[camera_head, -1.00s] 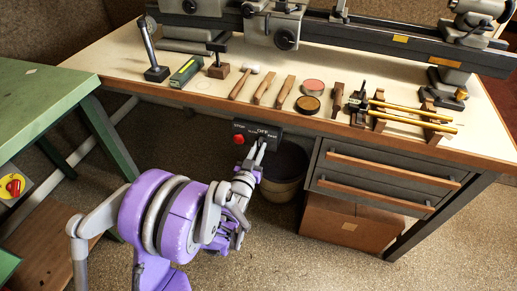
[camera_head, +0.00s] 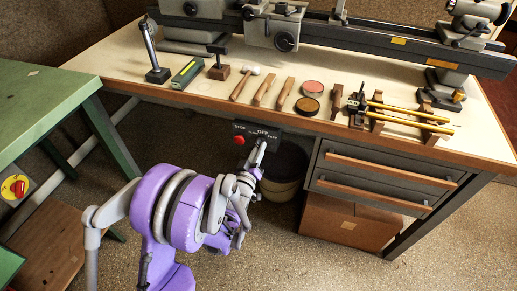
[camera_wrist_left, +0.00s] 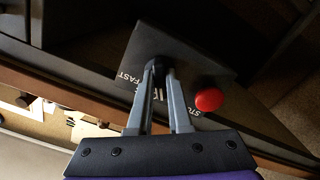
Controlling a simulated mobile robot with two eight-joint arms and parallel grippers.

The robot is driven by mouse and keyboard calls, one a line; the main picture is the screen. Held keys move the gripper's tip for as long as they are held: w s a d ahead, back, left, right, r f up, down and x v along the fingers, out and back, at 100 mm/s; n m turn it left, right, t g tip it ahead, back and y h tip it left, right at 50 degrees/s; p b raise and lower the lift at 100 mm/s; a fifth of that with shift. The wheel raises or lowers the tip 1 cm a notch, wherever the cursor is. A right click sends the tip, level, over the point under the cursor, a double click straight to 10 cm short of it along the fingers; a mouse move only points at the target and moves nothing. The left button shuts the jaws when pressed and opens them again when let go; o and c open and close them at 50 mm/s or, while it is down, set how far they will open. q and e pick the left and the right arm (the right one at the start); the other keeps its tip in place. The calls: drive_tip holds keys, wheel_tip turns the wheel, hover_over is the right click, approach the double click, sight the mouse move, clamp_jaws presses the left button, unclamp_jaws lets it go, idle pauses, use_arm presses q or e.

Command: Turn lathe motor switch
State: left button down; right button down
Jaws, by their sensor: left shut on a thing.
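The lathe motor switch box (camera_head: 268,132) is a dark panel under the front edge of the bench, with white lettering including "OFF" and a red button (camera_head: 239,140). In the left wrist view the switch box (camera_wrist_left: 190,58) shows "FAST" and the red button (camera_wrist_left: 209,100) beside the fingers. My left gripper (camera_head: 262,143) reaches up to the panel. In the left wrist view the left gripper (camera_wrist_left: 159,72) is closed around the dark switch knob (camera_wrist_left: 158,66) at the panel's face. The fingers hide much of the knob and some lettering. My right gripper is not in view.
The wooden bench top (camera_head: 130,75) carries hand tools, two round tins and brass tubes on a stand. The lathe (camera_head: 330,32) runs along the back. Drawers (camera_head: 385,175) and a bucket (camera_head: 285,168) are under the bench. A green table (camera_head: 45,105) stands at the left.

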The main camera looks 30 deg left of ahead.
use_arm(q)
drive_tip(key=shift+n, duration=0.6)
drive_tip(key=c, duration=0.8)
unclamp_jaws()
drive_tip(key=shift+c, duration=0.2)
drive_tip(key=v, duration=1.1)
drive_tip(key=shift+b, duration=0.3)
drive_tip(key=shift+w+f, duration=0.1)
